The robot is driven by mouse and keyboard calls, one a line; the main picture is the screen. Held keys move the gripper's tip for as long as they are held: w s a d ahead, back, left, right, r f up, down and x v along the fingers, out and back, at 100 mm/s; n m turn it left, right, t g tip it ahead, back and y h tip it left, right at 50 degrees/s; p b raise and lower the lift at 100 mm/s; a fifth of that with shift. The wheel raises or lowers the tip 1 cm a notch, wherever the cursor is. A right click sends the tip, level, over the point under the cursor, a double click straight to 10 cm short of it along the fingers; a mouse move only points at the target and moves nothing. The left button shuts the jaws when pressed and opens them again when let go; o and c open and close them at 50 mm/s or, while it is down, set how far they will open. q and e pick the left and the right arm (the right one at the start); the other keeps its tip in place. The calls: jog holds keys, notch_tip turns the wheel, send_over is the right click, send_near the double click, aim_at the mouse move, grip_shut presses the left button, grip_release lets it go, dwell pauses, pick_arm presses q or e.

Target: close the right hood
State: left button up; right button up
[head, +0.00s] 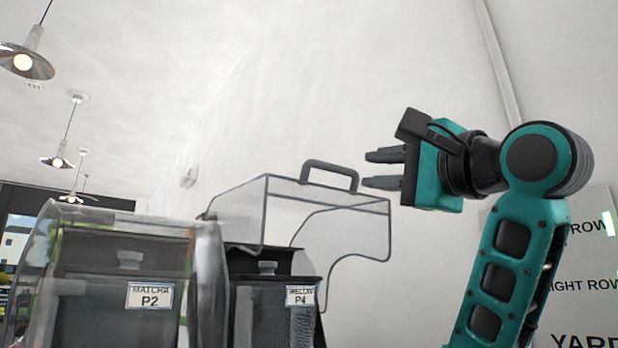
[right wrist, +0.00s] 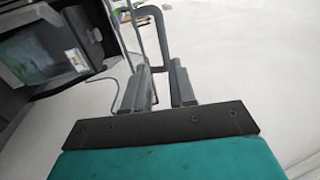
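The right hood (head: 335,205) is a clear box-like cover with a dark arched handle (head: 330,167) on top. It is raised and tilted above the dark container labelled P4 (head: 270,308). My right gripper (head: 371,169) is open, with its two fingers pointing left just right of the handle. In the right wrist view, the handle (right wrist: 147,11) rises just beyond the parted fingers (right wrist: 160,76). I cannot tell if they touch it. My left gripper is out of view.
The left clear hood (head: 209,270) is down over the container labelled MATCHA P2 (head: 110,300), close to the right hood. A lettered sign (head: 590,260) stands on the right, behind my right arm. Lamps (head: 25,62) hang at upper left. The space above the hoods is clear.

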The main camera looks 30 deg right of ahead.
aim_at(337, 169)
jog(key=p+x, duration=0.1)
jog(key=x, duration=0.5)
jog(key=p+x, duration=0.2)
jog(key=x, duration=0.4)
jog(key=shift+w+r, duration=0.1)
jog(key=shift+r, duration=0.15)
jog(key=shift+c, duration=0.5)
grip_shut()
